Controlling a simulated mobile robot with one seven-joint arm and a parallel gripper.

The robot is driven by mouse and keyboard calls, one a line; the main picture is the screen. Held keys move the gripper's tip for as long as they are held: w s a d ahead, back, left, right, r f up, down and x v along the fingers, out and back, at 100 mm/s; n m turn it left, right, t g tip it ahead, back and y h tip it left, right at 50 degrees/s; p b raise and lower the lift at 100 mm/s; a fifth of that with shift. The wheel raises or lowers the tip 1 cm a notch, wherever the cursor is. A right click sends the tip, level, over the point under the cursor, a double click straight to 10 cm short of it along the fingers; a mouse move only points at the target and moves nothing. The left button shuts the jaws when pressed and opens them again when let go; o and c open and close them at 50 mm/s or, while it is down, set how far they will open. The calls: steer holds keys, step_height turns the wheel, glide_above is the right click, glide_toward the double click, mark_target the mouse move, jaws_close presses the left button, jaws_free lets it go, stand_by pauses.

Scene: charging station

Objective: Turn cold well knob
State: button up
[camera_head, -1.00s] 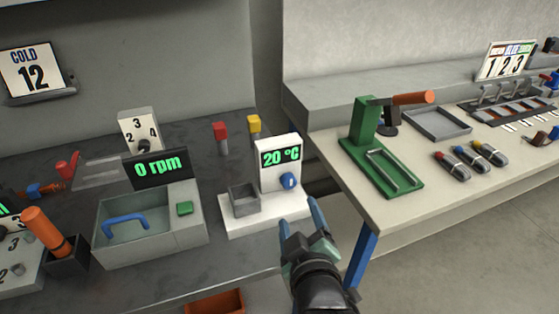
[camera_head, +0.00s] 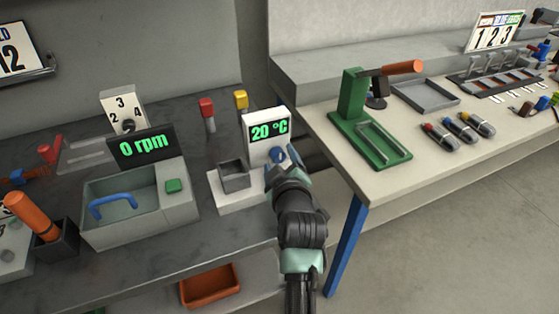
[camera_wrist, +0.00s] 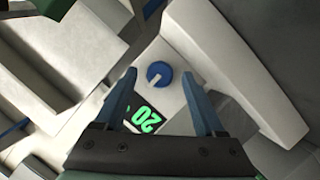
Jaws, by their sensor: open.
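The cold well (camera_head: 229,202) is a white unit with a grey square well (camera_head: 234,178) and an upright panel whose display (camera_head: 269,131) reads 20 °C. Its blue round knob (camera_head: 278,155) is below the display, partly hidden by my gripper in the head view. In the wrist view the knob (camera_wrist: 159,74) shows whole, with a white pointer mark, ahead of and between the two fingers. My gripper (camera_wrist: 163,90) is open and empty; in the head view it (camera_head: 282,163) is right in front of the panel. I cannot tell whether a fingertip touches the knob.
A grey basin unit (camera_head: 186,212) with a 0 rpm display stands to the left. A green press (camera_head: 352,113) is on the bench to the right. An orange bin (camera_head: 210,287) is below.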

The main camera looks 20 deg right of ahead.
steer(key=shift+w+d, duration=0.1)
steer(key=shift+w, duration=0.25)
steer(key=shift+f, duration=0.1)
jaws_close()
